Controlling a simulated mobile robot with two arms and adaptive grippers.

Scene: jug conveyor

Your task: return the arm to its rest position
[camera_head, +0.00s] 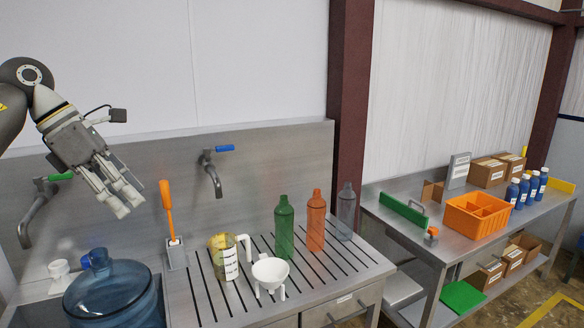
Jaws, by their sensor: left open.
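My left arm comes in from the upper left, with its left gripper (120,203) raised in front of the metal back wall. The gripper is open, its fingers pointing down and to the right, with nothing between them. It hangs above and behind the large blue water jug (112,290) in the picture, apart from it. My right gripper is out of the frame.
A grooved counter (205,305) holds an orange-handled brush (167,208), a measuring jug (226,258), a white funnel (270,271) and green (284,228), orange (316,222) and grey (346,212) bottles. Taps (212,175) project from the back wall. A second table with an orange bin (460,218) stands right.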

